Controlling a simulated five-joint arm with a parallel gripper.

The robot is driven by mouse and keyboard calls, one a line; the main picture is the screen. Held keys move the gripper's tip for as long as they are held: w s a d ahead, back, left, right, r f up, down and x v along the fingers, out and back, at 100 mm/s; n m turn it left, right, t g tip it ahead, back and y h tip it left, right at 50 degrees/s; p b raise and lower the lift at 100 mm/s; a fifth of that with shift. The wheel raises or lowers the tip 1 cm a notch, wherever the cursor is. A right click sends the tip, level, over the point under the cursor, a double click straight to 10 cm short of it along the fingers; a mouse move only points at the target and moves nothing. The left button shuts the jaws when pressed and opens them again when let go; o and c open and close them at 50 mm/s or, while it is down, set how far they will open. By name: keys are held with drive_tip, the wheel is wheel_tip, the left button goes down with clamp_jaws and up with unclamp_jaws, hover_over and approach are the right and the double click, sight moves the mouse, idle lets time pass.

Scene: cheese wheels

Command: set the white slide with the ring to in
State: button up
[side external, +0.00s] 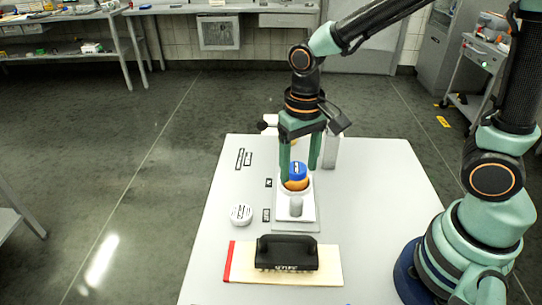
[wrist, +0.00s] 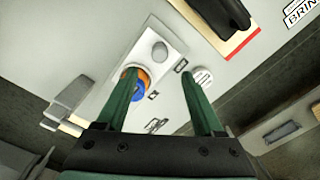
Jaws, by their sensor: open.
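The white slide (side external: 308,210) lies on a grey base plate (side external: 312,226) on the table, with a rounded grey knob (side external: 296,206) at its near end. Its white ring lies behind the knob, around or under an orange round piece (side external: 296,185) with a blue top (side external: 297,170). My gripper (side external: 299,174) points down over the ring end, its green fingers apart on either side of the blue top. In the wrist view, my gripper (wrist: 163,74) is open, and its left finger covers part of the blue and orange pieces. The knob (wrist: 160,50) is clear of the fingers. Whether a finger touches anything is unclear.
Small black-framed labels (side external: 266,215) lie left of the slide. A white round piece (side external: 241,214) with print sits further left. A cream board (side external: 327,277) with a red end and a black handled block (side external: 287,252) lies in front. A pale upright block (side external: 331,151) stands behind.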

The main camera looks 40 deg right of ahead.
sight(297, 199)
wheel_tip(297, 199, down, 11)
drive_tip(key=shift+f, duration=0.2)
idle(0.3)
clamp_jaws()
idle(1.4)
